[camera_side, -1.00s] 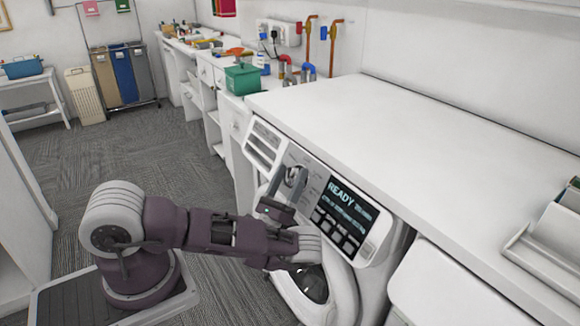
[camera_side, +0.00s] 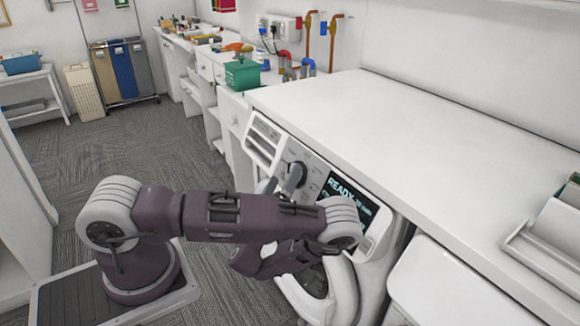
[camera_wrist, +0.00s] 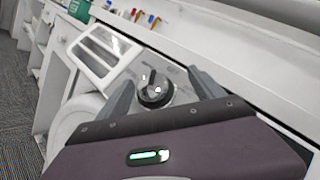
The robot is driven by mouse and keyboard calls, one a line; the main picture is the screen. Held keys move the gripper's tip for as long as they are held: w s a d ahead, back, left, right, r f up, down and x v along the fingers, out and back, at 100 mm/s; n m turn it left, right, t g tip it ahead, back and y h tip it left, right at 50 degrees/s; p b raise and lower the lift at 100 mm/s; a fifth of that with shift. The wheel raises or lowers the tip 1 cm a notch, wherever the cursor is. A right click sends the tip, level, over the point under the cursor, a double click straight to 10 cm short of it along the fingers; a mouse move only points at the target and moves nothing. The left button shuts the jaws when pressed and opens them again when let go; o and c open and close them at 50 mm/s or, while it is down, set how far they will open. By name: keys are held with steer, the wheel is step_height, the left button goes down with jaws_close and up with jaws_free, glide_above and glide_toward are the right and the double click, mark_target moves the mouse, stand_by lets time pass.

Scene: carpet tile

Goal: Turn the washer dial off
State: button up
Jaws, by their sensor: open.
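The washer (camera_side: 370,250) is white and stands under the long white counter. Its display (camera_side: 346,198) reads "READY". The round dark dial (camera_wrist: 155,90) with a silver edge is on the washer's control panel, and it shows between my two fingers in the wrist view. In the side view the dial (camera_side: 298,170) is partly hidden by my fingers. My gripper (camera_wrist: 160,95) is open, with one grey finger on each side of the dial. In the side view my gripper (camera_side: 283,183) is close in front of the panel. I cannot tell whether the fingers touch the dial.
The detergent drawer (camera_side: 264,142) is left of the dial. The white counter (camera_side: 400,130) runs above the panel, its front edge close to my gripper. The round washer door (camera_side: 340,285) is below. A green box (camera_side: 242,75) stands on the far counter.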

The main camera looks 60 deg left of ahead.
steer(key=w, duration=0.1)
steer(key=w+a+f+g, duration=0.1)
steer(key=w+a+f+g+h, duration=0.1)
steer(key=shift+w+f+n, duration=0.2)
steer(key=shift+w+n, duration=0.15)
steer(key=shift+n, duration=0.05)
steer(key=c, duration=1.4)
steer(key=shift+f+m+t, duration=0.1)
steer(key=shift+m+t, duration=0.2)
steer(key=shift+s+a+f+m+t+h, duration=0.15)
steer(key=shift+m+t+h, duration=0.8)
steer(key=shift+m, duration=0.7)
steer(key=shift+s+a+f+m+t+h, duration=0.15)
steer(key=shift+m+t+h, duration=0.5)
steer(key=shift+m+t, duration=0.75)
steer(key=shift+w+r+m+h, duration=0.1)
steer(key=shift+m+h, duration=0.2)
steer(key=shift+m, duration=0.35)
